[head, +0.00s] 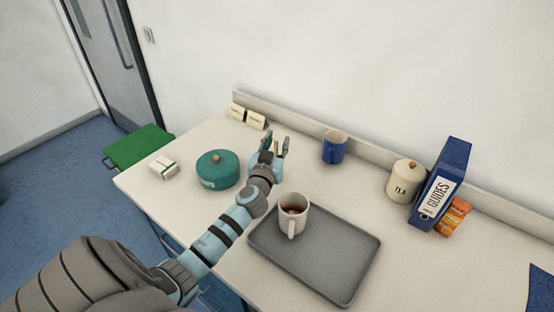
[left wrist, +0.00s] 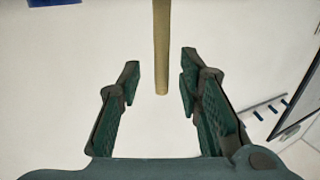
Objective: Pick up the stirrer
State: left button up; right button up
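The stirrer (left wrist: 161,45) is a thin tan stick in the left wrist view. It comes down from the top edge, and its near end lies between the fingertips of my left gripper, with a gap on both sides. In the head view a small tan bit of the stirrer (head: 277,147) shows between the fingers, and the rest is hidden. My left gripper (head: 275,143) is open and empty over the back of the table, left of the blue mug. Its two dark green fingers stand apart in the left wrist view. My right gripper is not in view.
A white mug (head: 293,214) with brown drink stands on a grey tray (head: 325,264). A teal pot (head: 217,170) is left of my gripper. A blue mug (head: 334,147), tea jar (head: 403,181) and blue binder (head: 443,185) stand to the right. Two small cards (head: 256,121) are behind.

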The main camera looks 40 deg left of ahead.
pick_arm(q)
jog(key=shift+w+a, duration=0.15)
grip_shut()
